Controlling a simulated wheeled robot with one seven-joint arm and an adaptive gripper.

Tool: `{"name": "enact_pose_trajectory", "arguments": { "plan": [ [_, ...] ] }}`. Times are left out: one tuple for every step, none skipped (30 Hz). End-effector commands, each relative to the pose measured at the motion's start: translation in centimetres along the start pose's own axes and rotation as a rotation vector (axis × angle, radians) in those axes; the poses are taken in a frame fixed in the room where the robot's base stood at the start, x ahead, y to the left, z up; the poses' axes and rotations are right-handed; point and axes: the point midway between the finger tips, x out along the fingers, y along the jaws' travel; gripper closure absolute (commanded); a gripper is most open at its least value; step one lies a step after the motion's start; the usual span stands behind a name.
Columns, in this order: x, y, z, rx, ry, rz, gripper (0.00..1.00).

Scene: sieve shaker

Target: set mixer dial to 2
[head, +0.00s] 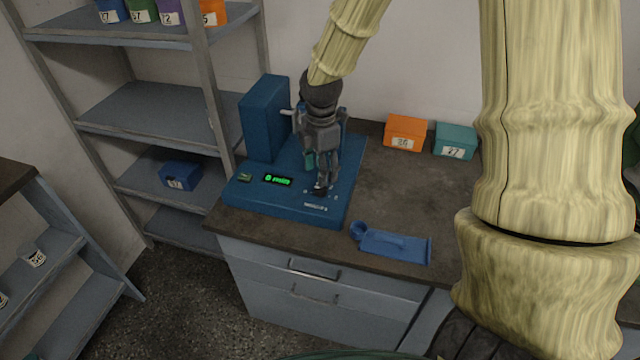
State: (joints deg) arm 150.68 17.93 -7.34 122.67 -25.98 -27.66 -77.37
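The blue mixer (240,195) stands on the counter, with a tall block at its back left and a flat base in front. Its base carries a lit green display (278,180) whose text is too small to read surely. A small dark dial (320,191) with white marks around it sits on the base's front right. My gripper (322,182) points down over the dial, its fingertips at or just above it. The fingers look close together, but I cannot tell whether they grip the dial. The dial's setting is hidden or too small to read.
A blue scoop-like tool (395,245) lies near the counter's front edge. An orange bin (406,133) and a teal bin (455,141) stand at the back right. Shelves (150,110) hold bins at left. The counter's middle (400,190) is clear.

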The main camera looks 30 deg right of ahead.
Motion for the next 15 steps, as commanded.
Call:
{"name": "enact_pose_trajectory", "arguments": {
  "plan": [
    [0.7, -0.1, 0.0, -0.001, -0.001, -0.004, 0.49],
    [1.0, -0.1, 0.0, -0.001, -0.001, -0.003, 0.49],
    [1.5, -0.1, -0.1, -0.001, -0.001, -0.003, 0.49],
    [1.9, -0.1, -0.1, -0.002, -0.001, -0.004, 0.49],
    [2.2, -0.1, -0.1, -0.002, -0.001, -0.004, 0.49],
    [2.7, 0.0, -0.1, -0.003, -0.001, -0.003, 0.49],
    [3.1, 0.0, -0.1, -0.003, -0.001, -0.003, 0.49],
    [3.4, -0.1, -0.1, -0.003, -0.002, -0.004, 0.49],
    [3.8, 0.0, -0.2, -0.004, -0.001, -0.003, 0.49],
    [4.1, 0.0, -0.2, -0.004, -0.001, -0.002, 0.49],
    [4.4, 0.0, -0.2, -0.004, -0.001, -0.002, 0.49],
    [4.8, 0.0, -0.2, -0.004, -0.001, -0.003, 0.49],
    [5.0, 0.0, -0.2, -0.004, -0.001, -0.003, 0.49],
    [5.2, 0.0, -0.2, -0.004, -0.001, -0.002, 0.49],
    [5.4, 0.0, -0.2, -0.005, -0.001, -0.001, 0.49]
  ]
}}
